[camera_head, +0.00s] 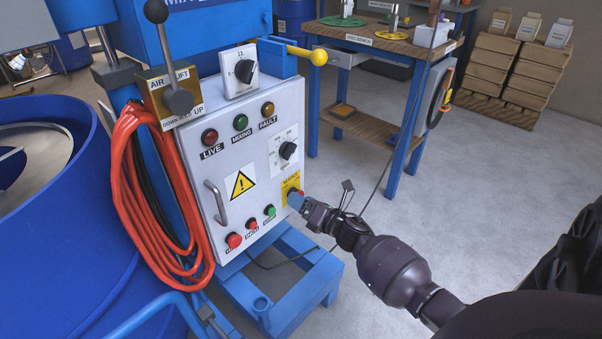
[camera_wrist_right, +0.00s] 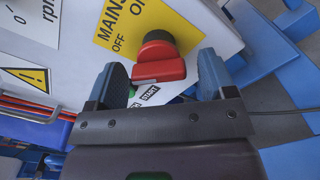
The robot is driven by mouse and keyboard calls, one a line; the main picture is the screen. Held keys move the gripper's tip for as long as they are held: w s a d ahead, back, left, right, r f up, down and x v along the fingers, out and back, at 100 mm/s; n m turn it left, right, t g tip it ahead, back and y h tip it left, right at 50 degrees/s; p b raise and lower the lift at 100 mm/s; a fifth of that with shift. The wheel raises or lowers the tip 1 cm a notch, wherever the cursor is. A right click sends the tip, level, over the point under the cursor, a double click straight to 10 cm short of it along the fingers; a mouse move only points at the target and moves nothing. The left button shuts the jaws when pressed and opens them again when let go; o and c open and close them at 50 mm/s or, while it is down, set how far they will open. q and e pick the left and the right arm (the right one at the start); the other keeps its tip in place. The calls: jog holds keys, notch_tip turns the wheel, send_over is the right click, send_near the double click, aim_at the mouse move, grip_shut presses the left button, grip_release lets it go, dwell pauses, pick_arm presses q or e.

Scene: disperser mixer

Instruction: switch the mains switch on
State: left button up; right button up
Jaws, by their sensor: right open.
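The mains switch (camera_wrist_right: 159,62) is a red rotary handle on a dark round base, set on a yellow plate marked MAINS and OFF (camera_wrist_right: 118,28). In the head view, the yellow plate (camera_head: 290,182) is at the lower right of the white control panel, and my gripper covers most of the switch. My right gripper (camera_wrist_right: 160,66) is open, with one blue-grey finger on each side of the red handle. Gaps show between the handle and both fingers. The handle's bar lies nearly crosswise between them in the wrist view. My left gripper is not in view.
The panel (camera_head: 228,182) also carries lamps, dials, a metal handle (camera_head: 217,202) and push buttons (camera_head: 234,240) left of the switch. An orange hose (camera_head: 125,190) hangs at its left side. A workbench (camera_head: 385,44) stands behind. Open floor lies to the right.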

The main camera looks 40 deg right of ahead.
jog(key=shift+w, duration=0.15)
jog(key=c, duration=0.9)
jog(key=shift+c, duration=0.2)
